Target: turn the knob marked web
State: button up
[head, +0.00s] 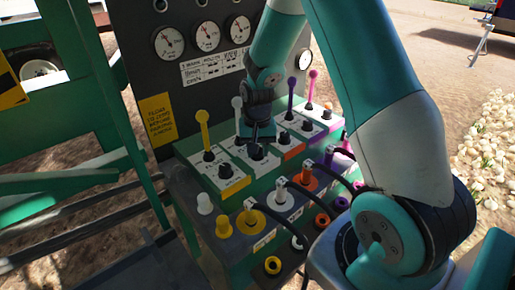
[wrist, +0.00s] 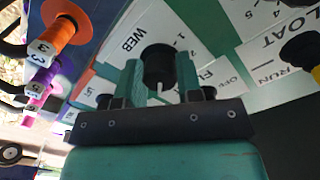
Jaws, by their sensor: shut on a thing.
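The black knob marked WEB (wrist: 158,64) sits on a white plate, with the word WEB printed beside it in the wrist view. A white pointer line shows on its near side. My gripper (wrist: 160,78) has its two teal fingers on either side of this knob and is shut on it. In the head view my gripper (head: 257,134) reaches down onto the sloped control panel, over a black knob (head: 257,153) on a white plate. The fingers partly hide the knob and some of the lettering near it.
A yellow-tipped lever (head: 203,127) and a purple-tipped lever (head: 291,92) rise on either side of my gripper. Another black knob (head: 225,171) is close by at front left. Coloured sockets with cables (head: 250,222) line the lower front. Gauges (head: 207,36) fill the upright board behind.

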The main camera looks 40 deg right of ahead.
jog(key=shift+m, duration=1)
jog(key=o, duration=0.9)
jog(key=shift+o, duration=0.2)
notch_tip(320, 180, up, 18)
jog(key=b, duration=0.1)
jog(key=shift+f, duration=0.25)
